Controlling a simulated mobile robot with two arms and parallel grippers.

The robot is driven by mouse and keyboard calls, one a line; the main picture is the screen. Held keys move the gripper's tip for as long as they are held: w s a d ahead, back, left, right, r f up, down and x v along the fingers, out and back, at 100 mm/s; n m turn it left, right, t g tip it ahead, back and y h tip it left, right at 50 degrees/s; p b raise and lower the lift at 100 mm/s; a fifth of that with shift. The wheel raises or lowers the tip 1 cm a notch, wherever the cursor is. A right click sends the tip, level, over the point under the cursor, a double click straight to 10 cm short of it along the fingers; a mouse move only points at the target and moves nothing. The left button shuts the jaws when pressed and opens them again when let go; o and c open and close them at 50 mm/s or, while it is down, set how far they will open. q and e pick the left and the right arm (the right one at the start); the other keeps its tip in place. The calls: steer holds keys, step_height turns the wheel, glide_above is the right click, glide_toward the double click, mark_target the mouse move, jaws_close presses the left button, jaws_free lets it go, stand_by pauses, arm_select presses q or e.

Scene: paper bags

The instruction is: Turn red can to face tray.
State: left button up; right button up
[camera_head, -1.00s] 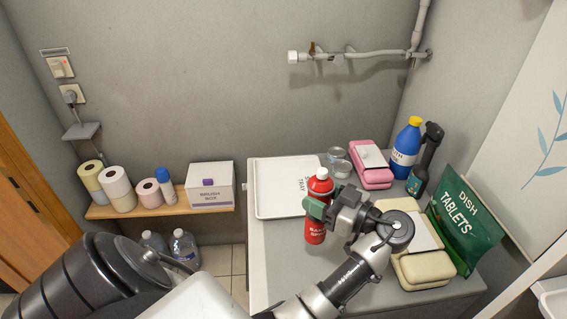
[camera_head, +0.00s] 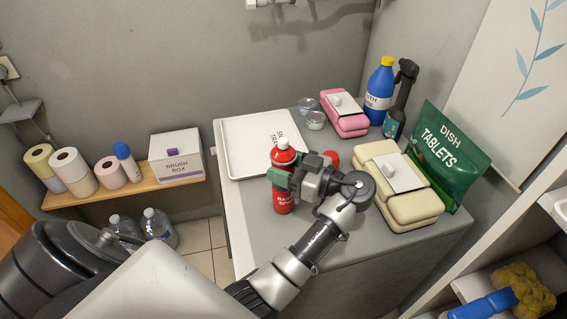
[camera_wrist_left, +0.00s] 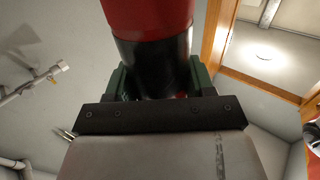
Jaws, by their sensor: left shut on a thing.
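In the left wrist view the can's red and black body (camera_wrist_left: 150,45) sits between the green pads. I cannot tell whether its base touches the counter. My right gripper is not in view.
A red object (camera_head: 331,158) is partly hidden behind my gripper. Cream cases (camera_head: 415,206), a pink case (camera_head: 345,118), small jars (camera_head: 315,120), a blue bottle (camera_head: 378,97), a dark spray bottle (camera_head: 399,98) and a green pouch (camera_head: 450,150) occupy the counter's right and back. The front counter is clear.

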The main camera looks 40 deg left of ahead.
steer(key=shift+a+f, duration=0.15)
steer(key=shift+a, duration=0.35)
arm_select(q)
steer(key=shift+f+b, duration=0.3)
steer(key=shift+b, duration=0.15)
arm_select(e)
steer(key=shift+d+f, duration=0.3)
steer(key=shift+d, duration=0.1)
arm_select(q)
steer(key=o, duration=1.2)
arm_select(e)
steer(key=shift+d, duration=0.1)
